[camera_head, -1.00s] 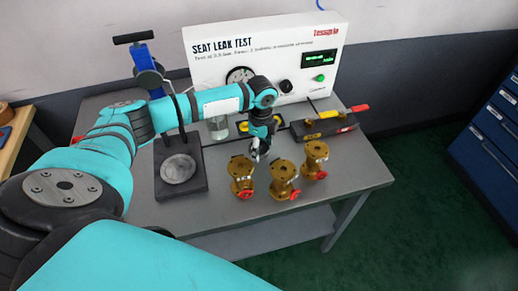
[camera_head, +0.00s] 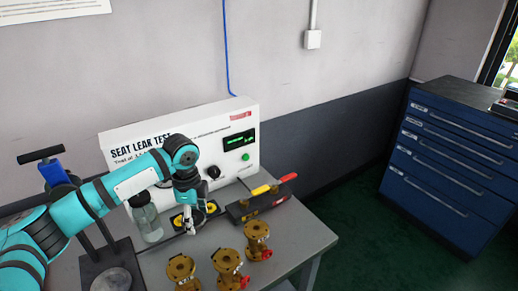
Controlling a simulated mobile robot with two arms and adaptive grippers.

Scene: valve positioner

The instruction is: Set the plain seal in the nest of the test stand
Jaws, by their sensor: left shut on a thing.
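My left gripper (camera_head: 189,229) points down over the grey table, at the front edge of a dark tray with yellow round-holed parts (camera_head: 211,207). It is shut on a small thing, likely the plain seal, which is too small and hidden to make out. The seat leak test box (camera_head: 238,163) stands behind it, partly hidden by my arm. A black stand with a round pale disc (camera_head: 112,281) is at the lower left, cut by the picture edge. I cannot tell which part is the nest. My right gripper is out of view.
Several brass valves with red parts, such as the right one (camera_head: 257,239), stand in front of the gripper. A dark block with yellow and red handles (camera_head: 258,204) lies to the right. A glass jar (camera_head: 147,222) is close left. Blue drawers (camera_head: 447,155) stand far right.

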